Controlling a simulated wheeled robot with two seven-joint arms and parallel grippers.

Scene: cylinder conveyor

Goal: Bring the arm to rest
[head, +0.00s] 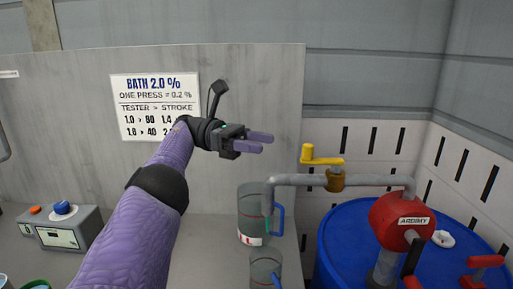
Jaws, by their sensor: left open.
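My left arm, in a purple sleeve, reaches up from the bottom of the head view. My left gripper (262,142) is open and empty. Its two purple fingers point right, in the air in front of the grey panel and above the grey jug. Nothing lies between the fingers. My right gripper is not in view.
A grey jug (250,206) with a blue handle stands under a pipe spout, with a smaller one (265,268) nearer. At right are a blue drum (345,235), a red pump head (398,215) and a yellow valve handle (320,160). A control box (75,230) sits at left.

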